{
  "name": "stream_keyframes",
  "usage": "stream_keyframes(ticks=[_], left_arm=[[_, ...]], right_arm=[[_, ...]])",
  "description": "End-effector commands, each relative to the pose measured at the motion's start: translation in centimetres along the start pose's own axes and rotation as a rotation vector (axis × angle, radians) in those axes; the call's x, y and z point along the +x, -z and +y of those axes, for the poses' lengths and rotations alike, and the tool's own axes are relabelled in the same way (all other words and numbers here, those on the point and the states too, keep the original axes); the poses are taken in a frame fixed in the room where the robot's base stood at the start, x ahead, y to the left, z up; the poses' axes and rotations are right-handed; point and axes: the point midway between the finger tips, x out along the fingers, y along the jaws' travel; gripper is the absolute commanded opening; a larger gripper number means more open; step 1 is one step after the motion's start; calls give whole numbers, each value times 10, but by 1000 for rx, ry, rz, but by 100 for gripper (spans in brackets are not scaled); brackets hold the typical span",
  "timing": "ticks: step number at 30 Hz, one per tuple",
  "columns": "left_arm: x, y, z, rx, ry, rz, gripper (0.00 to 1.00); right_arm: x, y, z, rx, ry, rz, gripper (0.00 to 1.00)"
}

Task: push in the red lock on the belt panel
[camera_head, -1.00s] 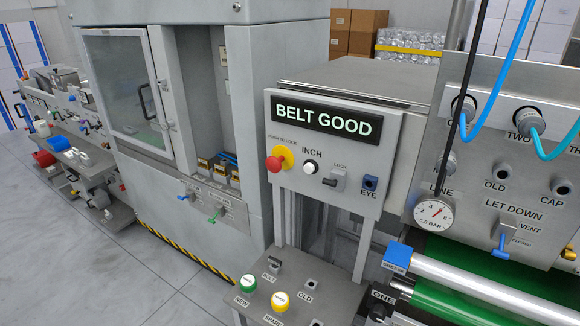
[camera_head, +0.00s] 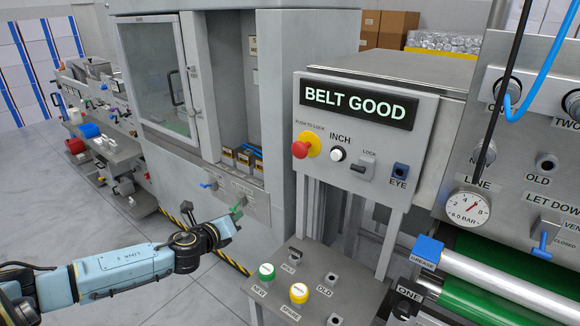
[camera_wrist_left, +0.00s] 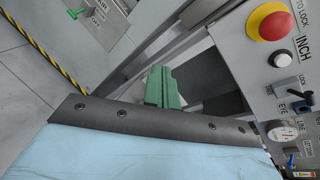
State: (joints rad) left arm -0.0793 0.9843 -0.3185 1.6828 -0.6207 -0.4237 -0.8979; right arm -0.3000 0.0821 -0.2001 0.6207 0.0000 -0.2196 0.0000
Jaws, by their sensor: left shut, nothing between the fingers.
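The red lock (camera_head: 300,149) is a red mushroom button on a yellow collar under the words "PUSH TO LOCK". It sits at the left of the grey belt panel (camera_head: 325,175), below the "BELT GOOD" display. It also shows at the top right of the left wrist view (camera_wrist_left: 275,26). My left gripper (camera_head: 234,219) is left of and lower than the panel in the head view, clear of the button. In the left wrist view its green fingers (camera_wrist_left: 162,88) are together and empty. My right gripper is not in view.
Beside the lock are the inch button (camera_head: 338,155), the lock switch (camera_head: 362,168) and the blue eye (camera_head: 399,170). A lower shelf (camera_head: 325,275) carries green and yellow buttons. A grey cabinet with a blue lever (camera_head: 209,185) and a green lever (camera_head: 238,207) stands at the left.

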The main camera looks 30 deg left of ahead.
Motion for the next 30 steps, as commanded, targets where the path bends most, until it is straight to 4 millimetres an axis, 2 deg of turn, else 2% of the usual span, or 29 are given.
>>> stream_keyframes(ticks=[1,3,6,9,12,22,30], left_arm=[[-4,-22,-33,148,83,-36,0],[-13,-44,-71,318,167,-84,0],[-27,-62,-109,489,249,-140,0],[-37,-70,-130,583,294,-173,0],[-41,-73,-138,618,310,-186,0],[-40,-74,-138,615,309,-187,0],[-24,-78,-144,610,306,-190,0]], right_arm=[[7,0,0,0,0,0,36],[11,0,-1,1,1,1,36],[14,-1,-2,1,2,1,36],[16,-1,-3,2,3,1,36],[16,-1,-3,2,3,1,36],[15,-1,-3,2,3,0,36],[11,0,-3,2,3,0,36]])
